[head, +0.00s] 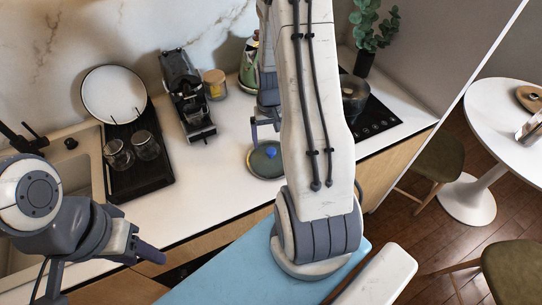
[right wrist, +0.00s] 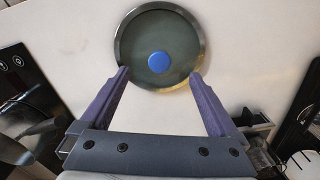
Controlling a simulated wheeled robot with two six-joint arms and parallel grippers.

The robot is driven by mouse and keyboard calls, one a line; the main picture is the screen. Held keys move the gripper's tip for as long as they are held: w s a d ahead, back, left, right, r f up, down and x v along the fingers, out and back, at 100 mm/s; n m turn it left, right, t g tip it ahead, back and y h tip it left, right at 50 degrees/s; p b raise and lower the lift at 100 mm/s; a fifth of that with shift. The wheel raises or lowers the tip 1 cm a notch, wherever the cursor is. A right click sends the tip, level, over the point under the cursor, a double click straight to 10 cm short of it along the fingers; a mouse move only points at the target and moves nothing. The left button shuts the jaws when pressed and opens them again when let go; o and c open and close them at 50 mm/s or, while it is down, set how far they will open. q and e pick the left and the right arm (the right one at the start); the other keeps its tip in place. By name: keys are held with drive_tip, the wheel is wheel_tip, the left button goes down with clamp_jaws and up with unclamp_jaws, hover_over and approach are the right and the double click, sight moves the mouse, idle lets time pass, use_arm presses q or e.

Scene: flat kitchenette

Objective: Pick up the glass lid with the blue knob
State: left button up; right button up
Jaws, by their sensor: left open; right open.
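My left gripper (head: 150,252) is open and empty at the lower left, away from the lid.
A black drying rack (head: 140,180) with two glasses and a white plate (head: 114,95) stands on the left. A coffee machine (head: 187,95) and a yellow jar (head: 215,84) stand at the back. A pot (head: 353,92) sits on the hob at right. Counter left of the lid is clear.

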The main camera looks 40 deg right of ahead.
sight(271, 150)
drive_tip(key=f, duration=0.1)
drive_tip(key=f+p, duration=0.1)
drive_tip(key=f, duration=0.1)
drive_tip(key=f+p, duration=0.1)
drive_tip(key=f, duration=0.1)
drive_tip(key=shift+s+a, duration=0.1)
drive_tip(key=shift+s, duration=0.15)
drive_tip(key=shift+f, duration=0.3)
clamp_jaws()
